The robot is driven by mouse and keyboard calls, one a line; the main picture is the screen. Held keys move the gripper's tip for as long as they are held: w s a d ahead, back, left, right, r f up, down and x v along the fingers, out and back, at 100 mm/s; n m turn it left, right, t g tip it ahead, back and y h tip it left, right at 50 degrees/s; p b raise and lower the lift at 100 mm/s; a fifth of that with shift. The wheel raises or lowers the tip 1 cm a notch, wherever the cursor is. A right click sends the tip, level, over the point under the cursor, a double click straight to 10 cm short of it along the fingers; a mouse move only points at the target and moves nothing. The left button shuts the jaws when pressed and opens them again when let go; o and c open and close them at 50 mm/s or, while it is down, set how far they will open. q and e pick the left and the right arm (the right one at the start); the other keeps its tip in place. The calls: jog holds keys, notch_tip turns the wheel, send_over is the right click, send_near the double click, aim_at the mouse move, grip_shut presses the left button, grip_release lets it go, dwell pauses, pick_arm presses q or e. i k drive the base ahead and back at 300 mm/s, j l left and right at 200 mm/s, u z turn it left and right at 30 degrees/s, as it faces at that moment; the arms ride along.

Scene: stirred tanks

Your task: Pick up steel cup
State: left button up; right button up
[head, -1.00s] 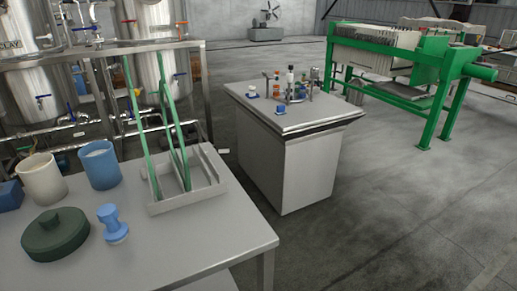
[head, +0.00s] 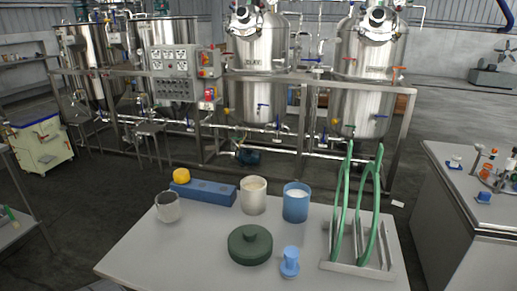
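A small grey cup (head: 168,208), which looks like the steel cup, stands upright at the left end of the grey table (head: 150,255) in the head view. Its top is open, and it is just in front of the left end of a blue block (head: 208,192). Nothing is touching it from my side. Neither of my grippers is in view.
On the table also stand a cream cup (head: 254,196), a blue cup (head: 296,204), a dark green lidded pot (head: 250,245), a blue knobbed piece (head: 289,263) and a rack (head: 355,268) with green hoops. A yellow knob (head: 181,176) sits behind the grey cup. The table's front left is clear.

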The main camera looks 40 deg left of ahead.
aim_at(168, 206)
jog(key=u, duration=2.1)
jog(key=z, duration=0.2)
